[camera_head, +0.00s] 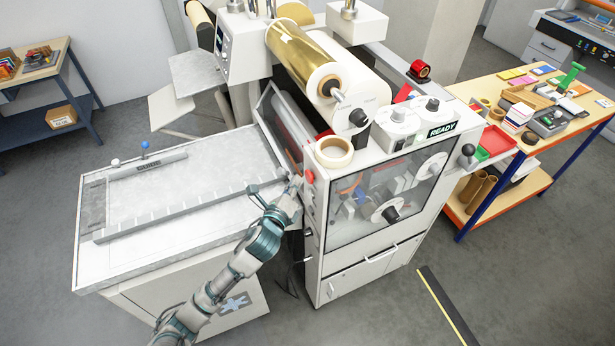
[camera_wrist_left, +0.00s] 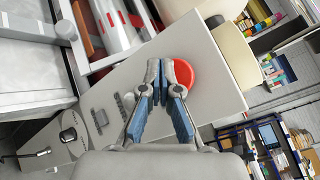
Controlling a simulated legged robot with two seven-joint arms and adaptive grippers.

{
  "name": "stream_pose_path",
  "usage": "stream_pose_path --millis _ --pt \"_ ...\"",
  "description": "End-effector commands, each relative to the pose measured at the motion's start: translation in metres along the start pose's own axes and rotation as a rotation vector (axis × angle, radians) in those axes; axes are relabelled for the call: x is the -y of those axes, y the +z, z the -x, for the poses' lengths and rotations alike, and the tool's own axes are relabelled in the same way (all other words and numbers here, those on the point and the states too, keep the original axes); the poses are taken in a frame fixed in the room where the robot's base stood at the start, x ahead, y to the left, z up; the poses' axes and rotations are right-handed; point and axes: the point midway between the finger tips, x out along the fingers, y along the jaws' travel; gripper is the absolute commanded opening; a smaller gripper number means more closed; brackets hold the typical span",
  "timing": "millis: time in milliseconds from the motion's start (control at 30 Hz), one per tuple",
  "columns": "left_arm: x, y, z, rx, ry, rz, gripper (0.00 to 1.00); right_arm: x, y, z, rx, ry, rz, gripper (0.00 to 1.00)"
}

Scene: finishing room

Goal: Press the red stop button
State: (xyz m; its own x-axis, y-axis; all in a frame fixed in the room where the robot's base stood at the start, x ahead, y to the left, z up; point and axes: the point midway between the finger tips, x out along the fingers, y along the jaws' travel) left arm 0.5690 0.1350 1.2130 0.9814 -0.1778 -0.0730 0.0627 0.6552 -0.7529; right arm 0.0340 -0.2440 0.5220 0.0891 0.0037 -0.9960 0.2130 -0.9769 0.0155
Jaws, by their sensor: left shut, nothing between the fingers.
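The red stop button (camera_head: 309,177) is on the left-hand end of the white machine's front housing. In the left wrist view the round red button (camera_wrist_left: 184,72) sits on a pale panel, its left part hidden behind my fingers. My left gripper (camera_head: 295,184) is just left of the button in the head view. In the wrist view the gripper (camera_wrist_left: 161,72) is shut and empty, with its fingertips overlapping the left side of the button. I cannot tell whether they touch it. My right gripper is in neither view.
The white machine (camera_head: 345,263) carries a gold foil roll (camera_head: 298,55), a tape roll (camera_head: 334,151) and a READY display (camera_head: 441,130). A feed table with a guide bar (camera_head: 148,167) lies left of it. A wooden bench (camera_head: 478,86) with small items stands right.

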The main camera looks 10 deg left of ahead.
Motion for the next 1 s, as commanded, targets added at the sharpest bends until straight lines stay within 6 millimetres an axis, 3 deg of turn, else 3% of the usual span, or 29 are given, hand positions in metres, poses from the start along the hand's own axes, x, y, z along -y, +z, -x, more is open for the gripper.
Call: stream_pose_path --millis 467,1000 --pt "-0.022 0.023 0.031 0.0 0.001 -0.002 0.0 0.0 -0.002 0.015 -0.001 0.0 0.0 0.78" --pt "-0.024 0.024 0.033 0.0 -0.001 -0.001 0.0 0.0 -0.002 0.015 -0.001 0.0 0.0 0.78"
